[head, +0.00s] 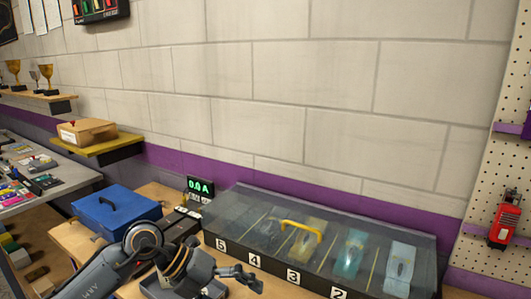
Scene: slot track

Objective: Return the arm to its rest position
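My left arm comes in from the bottom left, and its gripper (246,278) is low in the middle of the head view, in front of the numbered clear case (228,228). Nothing is seen held in it. The angle and small size do not show clearly whether its fingers are apart. My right gripper is not in view.
The case has a yellow handle (301,226) and lanes holding several small car-like shapes. A blue box (117,211) and a small green-lit display (200,187) stand left of it. A shelf (110,151) with a cardboard box (87,132) is above. A red device (504,219) hangs on the right pegboard.

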